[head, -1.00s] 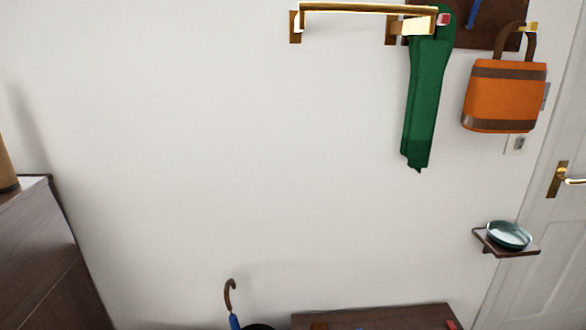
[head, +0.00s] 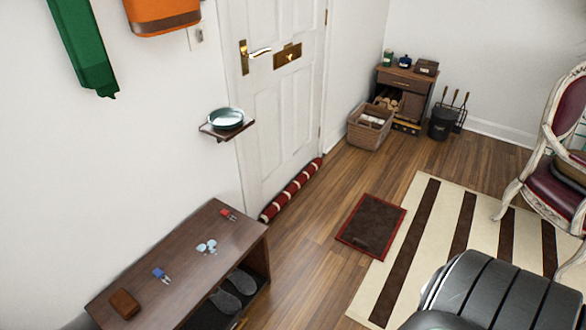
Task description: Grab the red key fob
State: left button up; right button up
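In the head view, a small red key fob (head: 226,213) lies on top of the dark wooden bench (head: 190,250), near its far end. A blue key fob (head: 158,272) lies on the same bench top, closer to the near end. Neither of my grippers shows in the head view.
Several pale, small pieces (head: 206,246) and a brown wallet-like block (head: 125,303) also lie on the bench. Grey slippers (head: 225,301) sit under it. A wall shelf holds a green dish (head: 227,118). A red draught roll (head: 291,190) lies along the door (head: 283,105).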

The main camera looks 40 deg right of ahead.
aim_at(225, 211)
jog(key=z, duration=0.75)
